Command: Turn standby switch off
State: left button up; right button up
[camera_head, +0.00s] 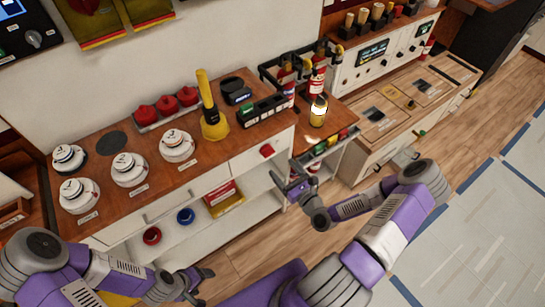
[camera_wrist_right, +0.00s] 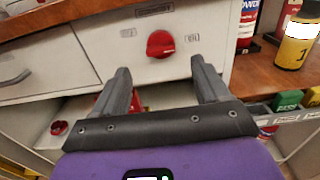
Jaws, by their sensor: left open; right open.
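A red rotary knob (camera_head: 267,150) sits on the white front panel under the wooden counter. In the right wrist view the red knob (camera_wrist_right: 160,44) has a dark label above it and a small label on either side. The labels are too small to read, so I cannot tell which is the standby switch by text. My right gripper (camera_head: 293,185) is open and empty in front of the panel. In its wrist view the fingers (camera_wrist_right: 160,78) point at the panel, either side of and short of the knob. My left gripper (camera_head: 193,284) is open and empty, low before the cabinet's left part.
A red extinguisher (camera_head: 317,75) and yellow canister (camera_head: 318,111) stand right of the panel, above a rack of coloured blocks (camera_head: 325,147). White dial units (camera_head: 129,169) and a yellow handled device (camera_head: 211,115) stand on the counter. Open shelves lie below.

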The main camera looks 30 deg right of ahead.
aim_at(271, 154)
jog(key=w, duration=0.5)
jog(key=w+b, duration=0.1)
jog(key=w, duration=0.1)
jog(key=shift+w+a, duration=0.15)
jog(key=shift+a, duration=0.1)
jog(key=c, duration=1.1)
jog(key=shift+o, duration=0.3)
